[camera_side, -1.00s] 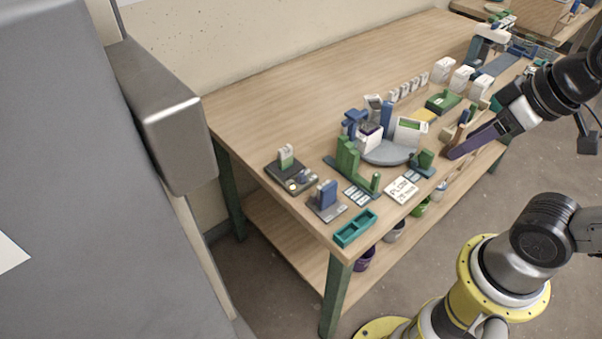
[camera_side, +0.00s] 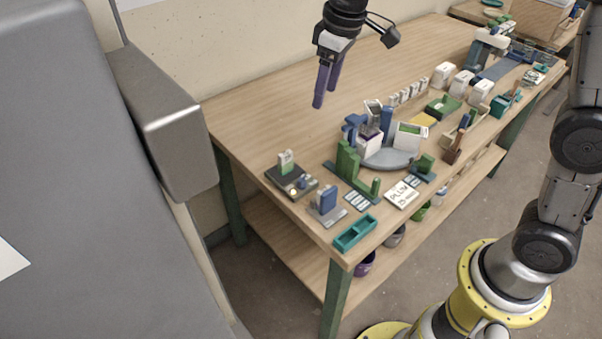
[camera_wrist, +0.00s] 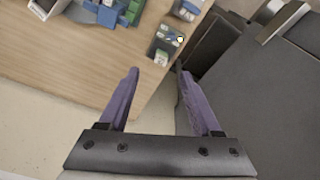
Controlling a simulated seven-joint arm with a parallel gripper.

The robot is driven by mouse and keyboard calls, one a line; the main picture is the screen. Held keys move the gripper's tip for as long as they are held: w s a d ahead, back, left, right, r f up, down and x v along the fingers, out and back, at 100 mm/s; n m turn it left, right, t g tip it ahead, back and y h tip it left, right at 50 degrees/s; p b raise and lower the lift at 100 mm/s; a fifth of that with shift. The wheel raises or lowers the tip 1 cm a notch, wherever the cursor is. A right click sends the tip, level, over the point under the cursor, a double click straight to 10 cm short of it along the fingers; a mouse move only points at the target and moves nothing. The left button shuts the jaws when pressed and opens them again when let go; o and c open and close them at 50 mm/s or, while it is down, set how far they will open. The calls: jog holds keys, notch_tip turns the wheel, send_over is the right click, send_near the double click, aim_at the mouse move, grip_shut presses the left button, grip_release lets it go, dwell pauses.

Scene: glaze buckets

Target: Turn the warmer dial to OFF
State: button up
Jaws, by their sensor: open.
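In the wrist view the dark plate (camera_wrist: 161,46) shows small near the top, beyond the fingertips. My gripper (camera_side: 322,98) hangs high over the back of the table, purple fingers pointing down. It is open and empty; its fingers (camera_wrist: 158,85) stand well apart in the wrist view. It touches nothing.
A blue block on a grey base (camera_side: 327,203) stands beside the plate. Nearby are a teal tray (camera_side: 355,232), a green bracket (camera_side: 350,165) and a round grey turntable (camera_side: 388,158). A large grey cabinet (camera_side: 60,180) fills the left. The back left tabletop is clear.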

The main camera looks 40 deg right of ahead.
jog(key=w+a+f+g, duration=0.1)
jog(key=w+a+f, duration=0.15)
jog(key=f, duration=0.35)
jog(key=g, duration=0.1)
send_over(301, 178)
notch_tip(301, 178, down, 4)
jog(key=shift+n, duration=0.4)
notch_tip(301, 178, down, 14)
jog(key=shift+r, duration=0.1)
grip_shut()
